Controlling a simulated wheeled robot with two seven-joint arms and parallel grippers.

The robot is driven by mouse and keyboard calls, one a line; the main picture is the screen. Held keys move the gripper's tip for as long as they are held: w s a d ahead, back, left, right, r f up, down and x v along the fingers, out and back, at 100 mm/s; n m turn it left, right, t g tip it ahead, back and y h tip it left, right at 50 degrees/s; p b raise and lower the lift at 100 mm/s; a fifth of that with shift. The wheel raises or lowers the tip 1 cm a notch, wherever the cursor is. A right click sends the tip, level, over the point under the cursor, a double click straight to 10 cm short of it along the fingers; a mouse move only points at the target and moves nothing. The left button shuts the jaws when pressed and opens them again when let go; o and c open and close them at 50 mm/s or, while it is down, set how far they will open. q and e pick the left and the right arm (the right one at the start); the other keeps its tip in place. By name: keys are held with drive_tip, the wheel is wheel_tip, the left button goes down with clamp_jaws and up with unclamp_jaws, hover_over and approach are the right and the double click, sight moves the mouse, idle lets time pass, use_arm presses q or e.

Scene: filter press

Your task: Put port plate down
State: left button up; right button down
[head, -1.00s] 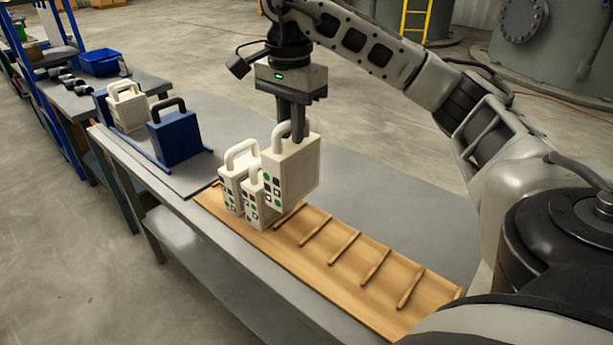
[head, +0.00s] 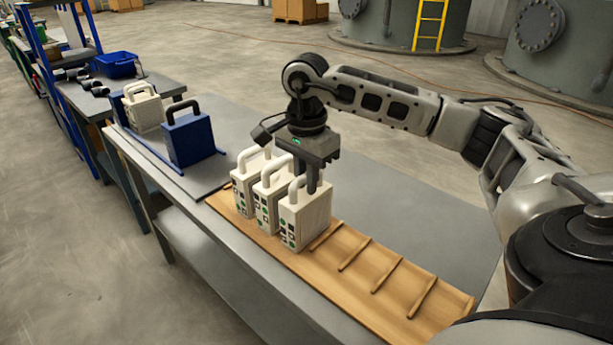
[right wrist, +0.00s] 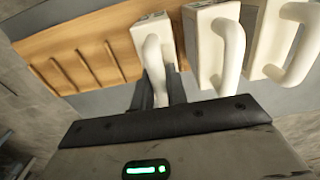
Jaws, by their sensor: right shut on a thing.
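A white port plate (head: 304,217) with a loop handle and green and black marks on its edge stands upright on the slotted wooden board (head: 352,258). My right gripper (head: 313,184) is shut on this plate's handle. In the right wrist view the gripper (right wrist: 158,98) closes around the handle of the same plate (right wrist: 152,28). Two like white plates, a middle one (head: 268,200) and a far one (head: 243,185), stand beside it on the board. My left gripper is not in view.
A blue block with a black handle (head: 192,138) and another cream plate (head: 145,110) stand on a rail frame at the table's far end. The board's near slots are empty. The grey table (head: 400,205) is clear on the right. A blue bin (head: 117,65) sits farther back.

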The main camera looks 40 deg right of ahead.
drive_tip(key=c, duration=1.8)
unclamp_jaws()
drive_tip(key=shift+f, duration=0.15)
drive_tip(key=o, duration=0.4)
